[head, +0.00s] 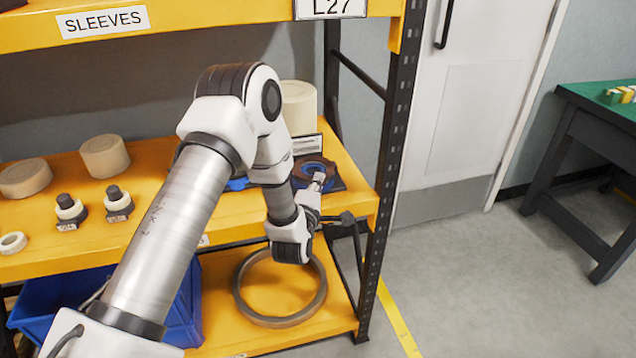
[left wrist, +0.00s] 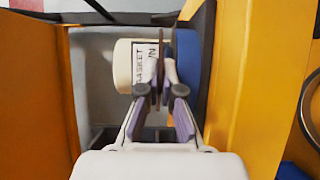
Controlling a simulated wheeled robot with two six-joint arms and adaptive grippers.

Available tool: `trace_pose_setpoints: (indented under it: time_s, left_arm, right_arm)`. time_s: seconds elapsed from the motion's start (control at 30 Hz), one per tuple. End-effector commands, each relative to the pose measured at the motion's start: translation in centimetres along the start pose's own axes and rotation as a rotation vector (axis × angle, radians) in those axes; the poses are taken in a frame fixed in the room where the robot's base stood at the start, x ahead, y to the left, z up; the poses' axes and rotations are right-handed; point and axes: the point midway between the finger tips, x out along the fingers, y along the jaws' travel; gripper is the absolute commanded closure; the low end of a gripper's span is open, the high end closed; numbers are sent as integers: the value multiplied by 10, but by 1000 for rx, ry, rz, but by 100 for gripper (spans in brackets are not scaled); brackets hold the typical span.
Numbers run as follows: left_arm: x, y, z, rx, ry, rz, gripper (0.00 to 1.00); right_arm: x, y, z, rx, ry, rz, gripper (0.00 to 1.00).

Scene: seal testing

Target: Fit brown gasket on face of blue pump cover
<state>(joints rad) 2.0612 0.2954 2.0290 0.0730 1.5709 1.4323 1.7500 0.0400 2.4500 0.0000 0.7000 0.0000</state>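The brown gasket (head: 308,166) is at the right end of the yellow shelf. In the left wrist view the gasket (left wrist: 161,38) shows edge-on as a thin upright strip between my fingertips. My left gripper (head: 318,180) is shut on it; the gripper also shows in the left wrist view (left wrist: 162,76). The blue pump cover (head: 332,182) is right behind the gasket in the head view. In the left wrist view the blue cover (left wrist: 188,62) stands just right of the gasket, with a narrow gap or contact that I cannot tell apart. My right gripper is out of view.
A cream cylinder (head: 299,108) and a white gasket label (head: 307,144) are close by. The label also shows in the wrist view (left wrist: 146,66). A black rack post (head: 385,170) bounds the right side. A large grey ring (head: 238,290) lies on the lower shelf.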

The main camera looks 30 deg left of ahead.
Motion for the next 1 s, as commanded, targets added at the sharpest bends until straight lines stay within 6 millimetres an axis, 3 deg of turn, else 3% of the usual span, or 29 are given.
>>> trace_pose_setpoints:
  time_s: [0.03,0.13,1.0]
  left_arm:
    - [0,-1,0,0,0,0,100]
    - [0,0,0,0,0,0,65]
    - [-5,-3,2,0,0,-5,65]
  right_arm:
    - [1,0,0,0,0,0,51]
    - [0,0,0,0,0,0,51]
    - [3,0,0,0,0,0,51]
